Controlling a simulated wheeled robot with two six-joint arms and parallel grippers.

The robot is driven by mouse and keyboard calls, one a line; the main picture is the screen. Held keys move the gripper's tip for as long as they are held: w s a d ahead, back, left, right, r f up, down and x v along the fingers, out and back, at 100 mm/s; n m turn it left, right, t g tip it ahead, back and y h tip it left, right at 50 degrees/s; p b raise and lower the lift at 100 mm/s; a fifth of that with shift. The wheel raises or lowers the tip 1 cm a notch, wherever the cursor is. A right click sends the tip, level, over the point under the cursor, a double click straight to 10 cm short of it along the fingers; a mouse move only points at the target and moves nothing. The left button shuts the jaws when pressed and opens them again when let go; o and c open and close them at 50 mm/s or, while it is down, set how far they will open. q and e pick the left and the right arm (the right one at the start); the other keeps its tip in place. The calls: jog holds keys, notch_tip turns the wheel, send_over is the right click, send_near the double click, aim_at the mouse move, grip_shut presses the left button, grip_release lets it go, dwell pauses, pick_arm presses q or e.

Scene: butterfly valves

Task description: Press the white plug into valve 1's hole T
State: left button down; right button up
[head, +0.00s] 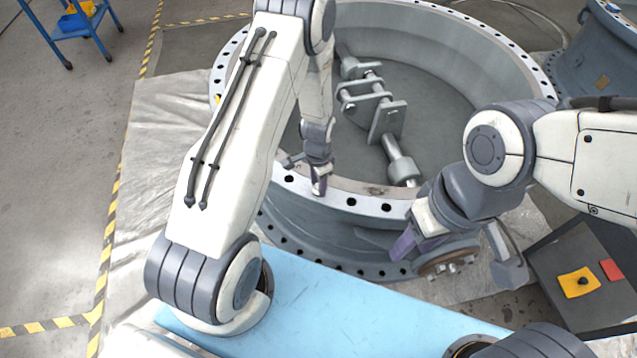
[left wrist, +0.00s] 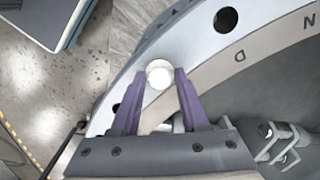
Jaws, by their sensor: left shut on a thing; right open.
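Valve 1 is the large grey ring (head: 455,45) with a wide bolt-hole flange, lying open upward in the head view. Its light flange (left wrist: 190,45) also shows in the left wrist view, with stamped letters D and N beside dark holes. My left gripper (head: 319,188) is at the flange's near edge. In the left wrist view, my left gripper (left wrist: 159,84) is shut on the round white plug (left wrist: 159,70), which lies over the flange band. Whether the plug touches the flange, and hole T itself, I cannot tell. My right gripper (head: 414,246) is open and empty, right of the left one, near the valve's outer side.
A shaft with brackets (head: 388,118) lies inside the ring. A brown disc (head: 447,258) sticks out at its near right. A light-blue surface (head: 340,312) lies in front. A dark box (head: 560,255) with yellow and red pads is at right. Another valve (head: 606,50) stands far right.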

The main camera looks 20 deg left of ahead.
pick_arm(q)
jog(key=shift+f, duration=0.3)
jog(key=shift+f+b, duration=0.25)
jog(key=shift+b, duration=0.2)
grip_release()
jog(key=shift+r, duration=0.1)
jog(key=shift+r+p, duration=2.6)
jog(key=shift+r, duration=0.45)
jog(key=shift+f, duration=0.1)
